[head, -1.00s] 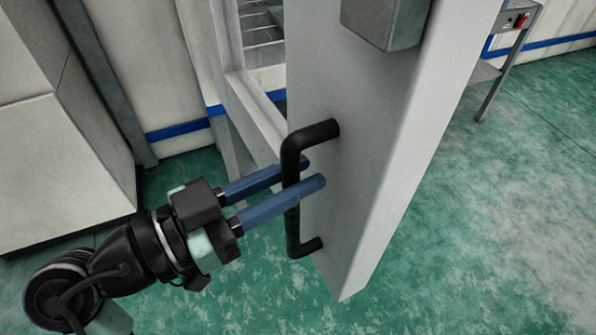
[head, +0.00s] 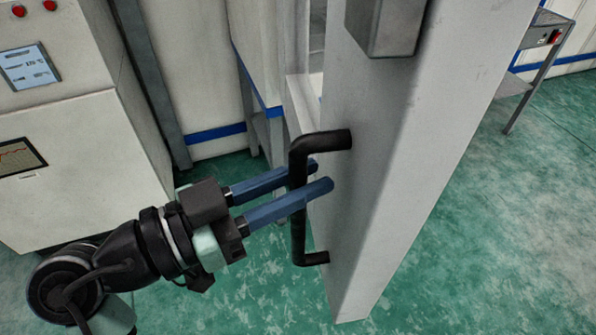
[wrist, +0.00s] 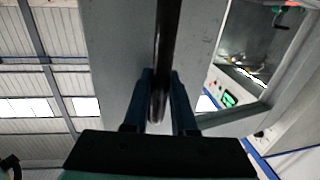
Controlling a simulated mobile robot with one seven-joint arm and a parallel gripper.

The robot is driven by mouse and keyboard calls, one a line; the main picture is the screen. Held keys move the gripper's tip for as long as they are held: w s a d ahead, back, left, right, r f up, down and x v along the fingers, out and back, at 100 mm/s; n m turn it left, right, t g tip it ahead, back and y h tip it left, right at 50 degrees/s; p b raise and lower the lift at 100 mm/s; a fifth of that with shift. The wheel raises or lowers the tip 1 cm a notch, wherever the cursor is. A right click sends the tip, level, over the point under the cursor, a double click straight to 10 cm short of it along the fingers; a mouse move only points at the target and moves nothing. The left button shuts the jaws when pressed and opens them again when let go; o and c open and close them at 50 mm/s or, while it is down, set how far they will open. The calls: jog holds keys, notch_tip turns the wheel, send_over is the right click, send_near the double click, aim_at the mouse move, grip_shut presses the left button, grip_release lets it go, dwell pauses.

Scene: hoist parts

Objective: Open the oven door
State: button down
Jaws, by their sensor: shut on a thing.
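The oven door (head: 375,200) is a thick pale grey panel standing ajar, seen nearly edge-on in the head view. Its black bar handle (head: 298,226) is upright, bent at both ends into the door face. My gripper (head: 325,176) has its two blue fingers on either side of the handle's upper-middle part, shut on it. In the wrist view the handle (wrist: 168,50) runs between the two fingers (wrist: 161,100), with the door (wrist: 115,50) behind it. The oven's inside is mostly hidden in the head view; an opening (wrist: 255,40) shows beside the door in the wrist view.
A control cabinet (head: 75,120) with a screen and red buttons stands at the left. A grey box (head: 385,25) is fixed on the door above the handle. A metal table (head: 535,65) stands at the back right. Green floor (head: 490,230) is clear right of the door.

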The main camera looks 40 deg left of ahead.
jog(key=c, duration=0.7)
grip_release()
jog(key=shift+d, duration=0.1)
jog(key=shift+s, duration=0.15)
jog(key=v, duration=1.2)
jog(key=shift+s+a, duration=0.2)
jog(key=shift+s, duration=0.1)
